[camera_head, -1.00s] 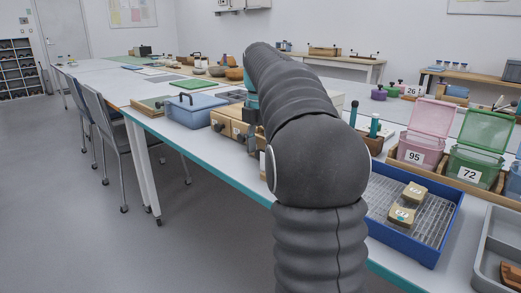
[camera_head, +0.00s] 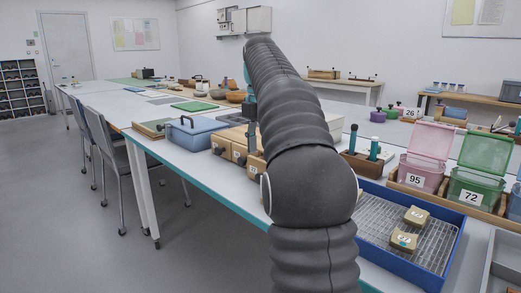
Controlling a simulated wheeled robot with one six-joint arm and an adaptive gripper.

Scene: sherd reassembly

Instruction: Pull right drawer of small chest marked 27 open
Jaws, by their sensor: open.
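A small light-wood chest (camera_head: 221,145) with several drawer fronts stands on the long white table, left of my arm. Its fronts carry pale labels and dark knobs. The labels are too small to read, so I cannot confirm the number 27. My arm covers the chest's right end and part of its right drawer front (camera_head: 256,164). My gripper (camera_head: 252,138) shows only as a small dark part at the chest's front, just left of the arm. It is open. Its fingertips are mostly hidden, and I cannot tell whether it touches a knob.
A blue case (camera_head: 190,134) stands left of the chest. Right of my arm are a blue tray (camera_head: 452,246) with two labelled blocks, a wooden holder (camera_head: 362,166), a pink box marked 95 (camera_head: 420,173) and a green box marked 72 (camera_head: 470,188). Chairs (camera_head: 105,150) line the left side; floor there is open.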

